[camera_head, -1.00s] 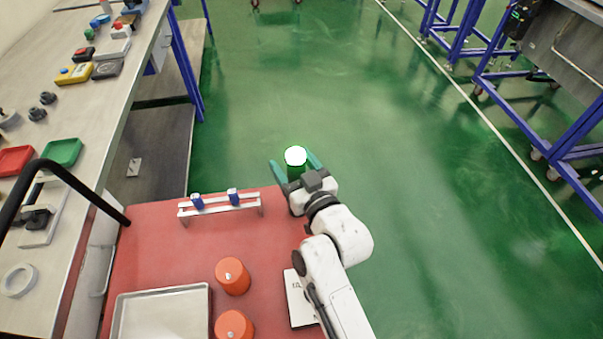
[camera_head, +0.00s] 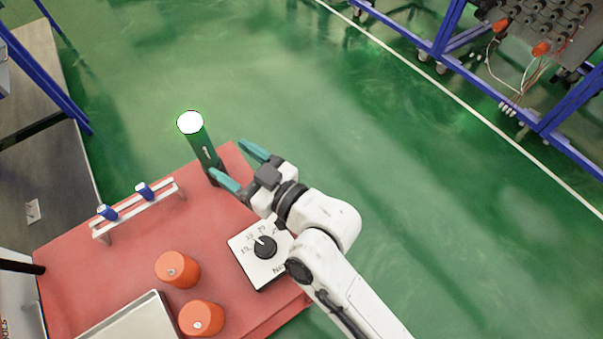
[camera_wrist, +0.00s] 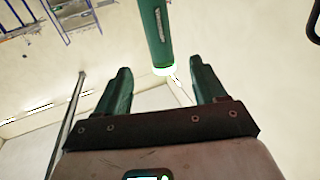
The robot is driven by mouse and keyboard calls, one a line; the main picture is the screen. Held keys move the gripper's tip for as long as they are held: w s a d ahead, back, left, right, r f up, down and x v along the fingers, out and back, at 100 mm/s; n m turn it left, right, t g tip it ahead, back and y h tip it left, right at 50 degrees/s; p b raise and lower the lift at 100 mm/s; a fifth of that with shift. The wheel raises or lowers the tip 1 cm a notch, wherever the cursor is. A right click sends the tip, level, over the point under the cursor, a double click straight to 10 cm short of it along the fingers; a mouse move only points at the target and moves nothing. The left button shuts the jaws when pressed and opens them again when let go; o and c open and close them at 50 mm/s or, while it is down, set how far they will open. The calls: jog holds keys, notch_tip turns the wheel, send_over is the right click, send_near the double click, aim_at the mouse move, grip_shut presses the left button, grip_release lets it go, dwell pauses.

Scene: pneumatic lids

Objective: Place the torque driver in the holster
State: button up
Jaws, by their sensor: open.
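The torque driver (camera_head: 204,148) is a green cylinder with a bright white top. It stands at the far edge of the red tabletop, left of my gripper. Its lower end meets a dark piece (camera_head: 215,176), partly behind my left finger; I cannot tell if this is the holster. My gripper (camera_head: 240,166) has two teal fingers, open and empty, beside the driver and apart from it. In the wrist view the driver (camera_wrist: 155,32) shows beyond the fingertips, with its bright end toward the open gap.
On the red tabletop (camera_head: 110,262) stand a small rack (camera_head: 140,210) with two blue pieces, two orange knobs (camera_head: 178,270) and a metal tray (camera_head: 130,322). A white dial plate (camera_head: 262,250) lies beside my arm. Green floor (camera_head: 330,120) lies clear beyond.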

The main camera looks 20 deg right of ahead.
jog(key=s+d+f+m+g+h, duration=0.3)
jog(key=s+d+f+g+h, duration=0.4)
jog(key=d+f, duration=0.65)
jog(key=s+d+f+m+g+h, duration=0.1)
jog(key=s+d+f+m+g, duration=0.1)
jog(key=s+d, duration=0.5)
jog(key=s+d+f+m+g+h, duration=0.1)
jog(key=s+d+g, duration=0.4)
jog(key=s, duration=0.7)
jog(key=shift+s+d+f+m+h, duration=0.15)
jog(key=shift+d+f+m+h, duration=0.2)
jog(key=shift+d+m+h, duration=0.4)
jog(key=shift+d, duration=0.1)
